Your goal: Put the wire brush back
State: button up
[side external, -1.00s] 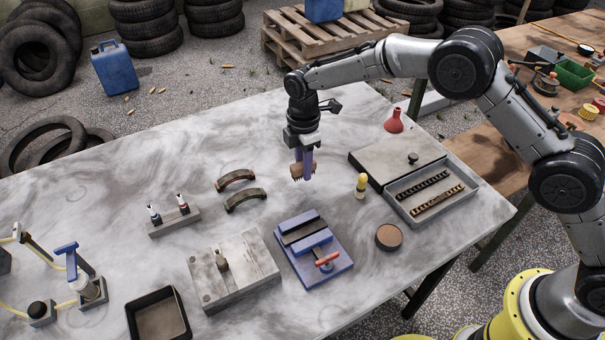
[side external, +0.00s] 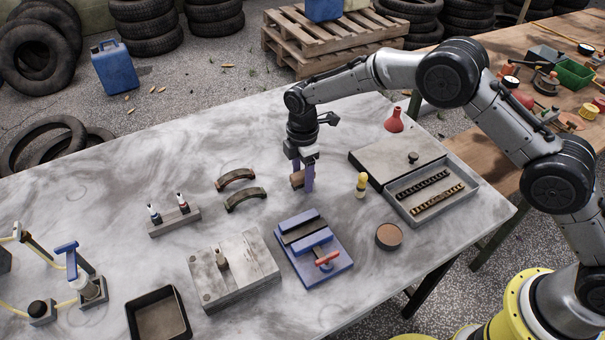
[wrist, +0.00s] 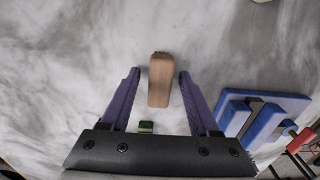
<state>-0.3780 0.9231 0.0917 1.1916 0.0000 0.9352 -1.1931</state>
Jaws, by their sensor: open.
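The wire brush (side external: 297,179) shows as a small brown wooden block between my gripper's fingers in the side view, above or on the grey table right of the curved brake shoes. In the wrist view its wooden back (wrist: 159,82) points away from my gripper, with a dark edge at its far end. My gripper (side external: 303,188) points down and is open. In the wrist view its purple fingers (wrist: 158,78) stand on both sides of the brush with a gap at each side. I cannot tell whether the brush rests on the table.
A blue vise (side external: 313,250) stands in front. Brake shoes (side external: 245,198) lie to the left. A yellow-topped bottle (side external: 361,185), a round brown puck (side external: 389,236) and a grey tray (side external: 405,206) with chains are to the right. A red funnel (side external: 394,119) stands behind. Table at back left is clear.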

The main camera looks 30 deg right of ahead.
aim_at(303, 173)
jog(key=shift+r, duration=0.15)
notch_tip(303, 173, up, 12)
dwell(0.5)
jog(key=shift+r, duration=0.1)
jog(key=s+d+r+m+t, duration=0.3)
jog(key=s+d+r+m, duration=0.6)
jog(key=s+d+r, duration=0.7)
jog(key=s+d+f+m+t, duration=0.1)
jog(key=s+m, duration=0.3)
jog(key=s, duration=0.6)
jog(key=s+d+f+m+t, duration=0.1)
jog(key=s+d+m, duration=0.3)
jog(key=s, duration=0.6)
jog(key=shift+s+f+m+t, duration=0.3)
jog(key=shift+f+m, duration=0.1)
jog(key=shift+m, duration=0.1)
